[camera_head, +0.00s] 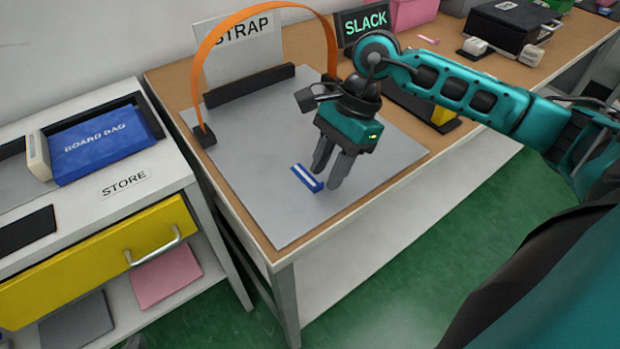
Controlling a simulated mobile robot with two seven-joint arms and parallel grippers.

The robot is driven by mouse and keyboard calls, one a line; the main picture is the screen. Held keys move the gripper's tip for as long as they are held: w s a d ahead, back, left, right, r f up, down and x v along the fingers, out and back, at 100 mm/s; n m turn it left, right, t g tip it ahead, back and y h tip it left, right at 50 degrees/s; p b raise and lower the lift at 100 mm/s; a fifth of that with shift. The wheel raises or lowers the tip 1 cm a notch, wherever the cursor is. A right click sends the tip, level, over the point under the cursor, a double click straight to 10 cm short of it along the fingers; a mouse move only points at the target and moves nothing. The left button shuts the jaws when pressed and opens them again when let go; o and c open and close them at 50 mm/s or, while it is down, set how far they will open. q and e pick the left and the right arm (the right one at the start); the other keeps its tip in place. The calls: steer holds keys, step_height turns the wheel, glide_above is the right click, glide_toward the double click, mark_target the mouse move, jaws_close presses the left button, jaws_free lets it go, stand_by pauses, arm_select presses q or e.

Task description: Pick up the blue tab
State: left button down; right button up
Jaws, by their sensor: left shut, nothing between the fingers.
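The blue tab (300,172) is a small flat strip with a white stripe along it. It lies on the grey mat (270,215) near the front of the wooden bench. My right gripper (327,180) comes in from the right and points down beside the tab's right end. Its two dark fingers stand apart with a gap between them, and nothing shows in the gap. The fingers are close to the tab, and I cannot tell whether they touch it. My left gripper is not in view.
An orange strap (203,58) arches over the mat before a STRAP sign (240,52), with a black bar (250,86) below. A SLACK sign (363,26) stands behind my arm. At left is a STORE cabinet (170,180) with a blue BOARD BAG (100,145). The mat's front is clear.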

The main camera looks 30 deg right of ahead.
steer(key=shift+a+f, duration=0.25)
steer(key=shift+f, duration=0.35)
steer(key=shift+c, duration=0.5)
jaws_close()
